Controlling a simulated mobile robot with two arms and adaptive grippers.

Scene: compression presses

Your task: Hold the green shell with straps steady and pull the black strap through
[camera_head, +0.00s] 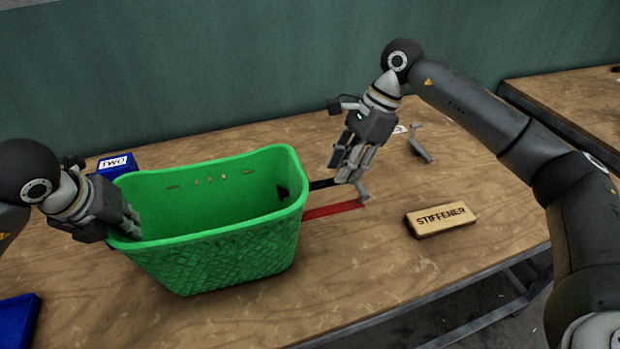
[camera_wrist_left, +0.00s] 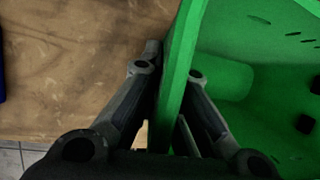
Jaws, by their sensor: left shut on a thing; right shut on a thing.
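The green shell (camera_head: 215,255) stands upright on the wooden table as an open, basket-like bin with slots in its far wall. My left gripper (camera_head: 128,228) is shut on the shell's left rim; in the left wrist view one finger is on each side of the green wall (camera_wrist_left: 180,70). The black strap (camera_head: 322,184) comes out from the shell's right side. My right gripper (camera_head: 350,178) is shut on its outer end, to the right of the shell.
A tan block marked STIFFENER (camera_head: 441,219) lies right of the shell. A grey clip-like part (camera_head: 419,149) lies further back. A blue box marked TWO (camera_head: 117,164) stands behind the shell, and another blue object (camera_head: 18,318) is at the lower left.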

